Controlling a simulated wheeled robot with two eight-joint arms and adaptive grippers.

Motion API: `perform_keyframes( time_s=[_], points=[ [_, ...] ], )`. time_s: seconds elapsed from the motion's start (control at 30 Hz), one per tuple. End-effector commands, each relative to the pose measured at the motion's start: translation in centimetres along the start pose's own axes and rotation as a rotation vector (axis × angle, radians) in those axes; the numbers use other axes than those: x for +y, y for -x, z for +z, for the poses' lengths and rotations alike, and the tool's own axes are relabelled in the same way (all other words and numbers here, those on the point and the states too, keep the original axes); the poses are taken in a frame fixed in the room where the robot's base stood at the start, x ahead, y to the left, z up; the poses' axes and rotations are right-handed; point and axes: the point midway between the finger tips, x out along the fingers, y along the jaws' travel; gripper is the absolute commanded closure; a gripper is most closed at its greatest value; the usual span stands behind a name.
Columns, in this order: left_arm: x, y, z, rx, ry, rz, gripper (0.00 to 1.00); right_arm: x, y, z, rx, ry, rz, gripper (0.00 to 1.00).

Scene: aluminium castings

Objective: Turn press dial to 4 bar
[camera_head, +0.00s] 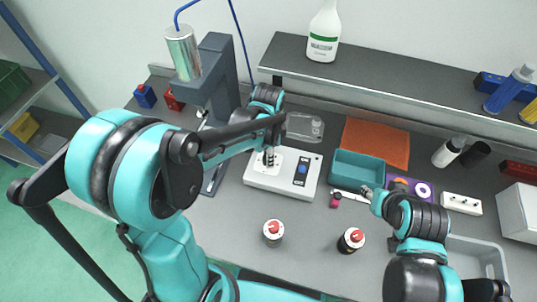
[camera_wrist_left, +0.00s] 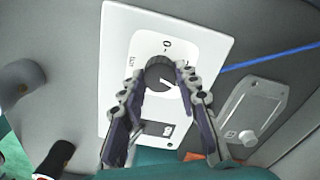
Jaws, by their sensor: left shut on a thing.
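The press dial is a dark round knob (camera_wrist_left: 158,72) with a white pointer mark, on a white scale plate of the control box (camera_wrist_left: 185,20). The scale shows a 0 at the top in the left wrist view; its other markings are too small to read. My left gripper (camera_wrist_left: 160,78) is shut on the dial, one finger on each side. In the head view the control box (camera_head: 283,183) sits on the bench, with my left gripper (camera_head: 268,157) over its left part, hiding the dial. My right gripper (camera_head: 369,192) is low over the bench; its fingers are too small to judge.
The grey press (camera_head: 222,75) stands behind my left arm. A teal tray (camera_head: 357,168) and an orange mat (camera_head: 376,143) lie right of the box. Two red-topped parts (camera_head: 273,232) (camera_head: 351,240) stand in front. A clear-lidded case (camera_head: 304,127) lies behind.

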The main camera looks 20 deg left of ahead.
Motion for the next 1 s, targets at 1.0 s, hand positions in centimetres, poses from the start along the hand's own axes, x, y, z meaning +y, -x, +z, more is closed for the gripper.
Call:
perform_keyframes(
  time_s=[1.0],
  points=[
    [-0.02, 0.01, 0.01, 0.000, -0.213, -0.001, 0.58, 0.00, 0.03, -0.02, 0.000, 0.000, 0.000, 0.60]
  ],
)
